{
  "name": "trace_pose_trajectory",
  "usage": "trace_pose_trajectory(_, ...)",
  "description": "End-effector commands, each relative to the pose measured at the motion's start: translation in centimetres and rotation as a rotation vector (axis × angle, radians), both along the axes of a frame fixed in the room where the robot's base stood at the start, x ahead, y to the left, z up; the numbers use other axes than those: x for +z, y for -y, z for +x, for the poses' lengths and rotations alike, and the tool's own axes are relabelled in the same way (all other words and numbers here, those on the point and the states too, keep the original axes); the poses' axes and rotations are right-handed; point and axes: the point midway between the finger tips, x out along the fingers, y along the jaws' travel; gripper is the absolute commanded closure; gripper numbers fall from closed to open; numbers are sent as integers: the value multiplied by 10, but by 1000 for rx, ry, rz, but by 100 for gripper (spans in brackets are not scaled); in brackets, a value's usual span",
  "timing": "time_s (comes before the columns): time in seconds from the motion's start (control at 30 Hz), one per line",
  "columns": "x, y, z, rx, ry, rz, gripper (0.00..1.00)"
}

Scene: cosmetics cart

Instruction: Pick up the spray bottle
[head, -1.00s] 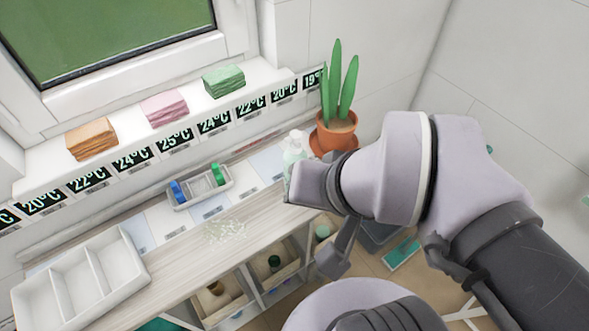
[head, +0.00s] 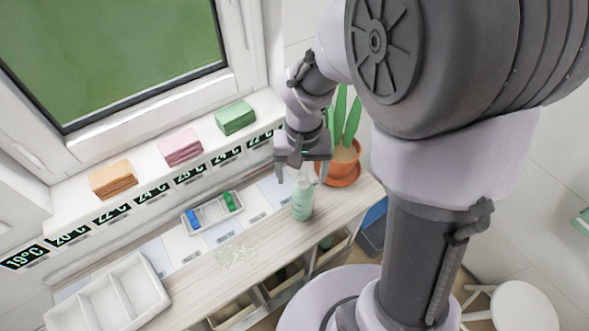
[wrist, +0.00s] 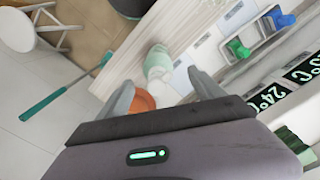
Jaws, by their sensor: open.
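The spray bottle (head: 302,204) is pale green and see-through with a whitish top. It stands upright on the wooden cart top near the plant. It also shows in the wrist view (wrist: 158,64), beyond my fingertips and roughly between them. My gripper (head: 302,177) is open and empty, pointing down just above and behind the bottle's top. In the wrist view its two fingers (wrist: 162,78) are spread apart. I cannot tell whether the bottle's top is between the fingertips.
A potted plant (head: 343,160) stands close behind the gripper at right. A small tray (head: 207,221) with blue and green items lies left of the bottle. Clear bits (head: 236,253) lie on the cart top. A white divided tray (head: 150,291) stands at left.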

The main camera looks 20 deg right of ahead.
Motion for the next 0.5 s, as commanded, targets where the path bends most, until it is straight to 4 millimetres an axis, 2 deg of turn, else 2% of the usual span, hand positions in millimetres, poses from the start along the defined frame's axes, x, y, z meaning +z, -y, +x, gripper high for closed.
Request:
trace_pose_trajectory(0.03, -9, 0, 0, -1, -1, 0, 23)
trace_pose_trajectory(0.17, -24, 1, 0, -2, -1, 0, 23)
trace_pose_trajectory(0.33, -59, 5, 0, -2, -1, 0, 23)
trace_pose_trajectory(0.5, -66, 4, 0, -1, 2, 0, 23)
